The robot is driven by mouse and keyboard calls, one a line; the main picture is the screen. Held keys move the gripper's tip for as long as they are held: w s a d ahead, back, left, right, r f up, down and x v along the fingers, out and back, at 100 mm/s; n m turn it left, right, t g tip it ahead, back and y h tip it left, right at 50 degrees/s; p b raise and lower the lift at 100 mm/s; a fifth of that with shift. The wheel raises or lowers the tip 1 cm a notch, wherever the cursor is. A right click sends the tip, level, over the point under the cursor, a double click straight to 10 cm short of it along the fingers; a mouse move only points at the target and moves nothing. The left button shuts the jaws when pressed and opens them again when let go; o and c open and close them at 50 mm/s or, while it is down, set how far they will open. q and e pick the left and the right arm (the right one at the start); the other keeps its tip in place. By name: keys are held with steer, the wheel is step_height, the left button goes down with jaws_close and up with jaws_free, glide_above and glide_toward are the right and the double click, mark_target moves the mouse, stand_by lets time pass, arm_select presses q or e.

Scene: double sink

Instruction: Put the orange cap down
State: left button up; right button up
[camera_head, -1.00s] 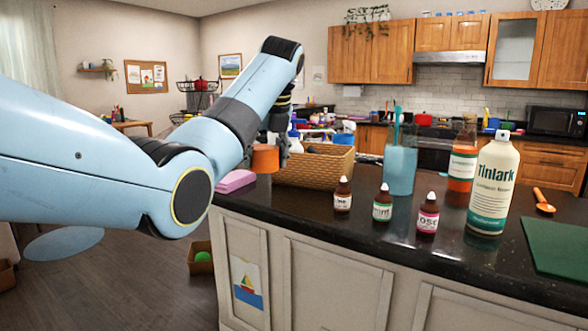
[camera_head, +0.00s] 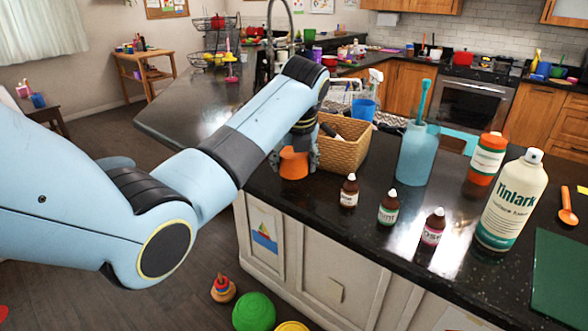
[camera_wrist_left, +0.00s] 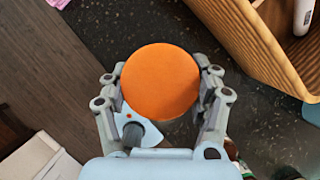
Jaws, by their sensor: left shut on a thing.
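The orange cap (camera_head: 293,165) is held in my left gripper (camera_head: 297,150), over the dark countertop (camera_head: 375,170) near its front edge. In the left wrist view the cap (camera_wrist_left: 160,80) shows as a round orange disc between the two fingers of my left gripper (camera_wrist_left: 162,88), which is shut on it. I cannot tell whether the cap's underside touches the counter. My right gripper is in neither view.
A wicker basket (camera_head: 345,152) stands just right of the cap. Small brown bottles (camera_head: 349,192) stand along the front, with a blue jug (camera_head: 418,150), orange bottle (camera_head: 486,160) and Tinlark bottle (camera_head: 510,205) further right. A pink item (camera_wrist_left: 58,3) lies left of the cap.

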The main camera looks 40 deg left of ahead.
mark_target(292, 181)
arm_select(q)
steer(key=shift+f, duration=1.55)
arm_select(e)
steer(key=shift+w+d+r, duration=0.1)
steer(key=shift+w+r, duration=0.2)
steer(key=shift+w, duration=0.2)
arm_select(q)
steer(key=o, duration=0.9)
steer(key=shift+f, duration=0.1)
steer(key=shift+c, duration=0.2)
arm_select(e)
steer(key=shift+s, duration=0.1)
arm_select(q)
steer(key=shift+s+d+r, duration=0.1)
steer(key=shift+r, duration=0.3)
steer(key=b+v, duration=0.1)
steer(key=v, duration=1)
steer(key=shift+r, duration=0.2)
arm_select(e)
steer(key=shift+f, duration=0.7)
arm_select(q)
steer(key=shift+s, duration=0.1)
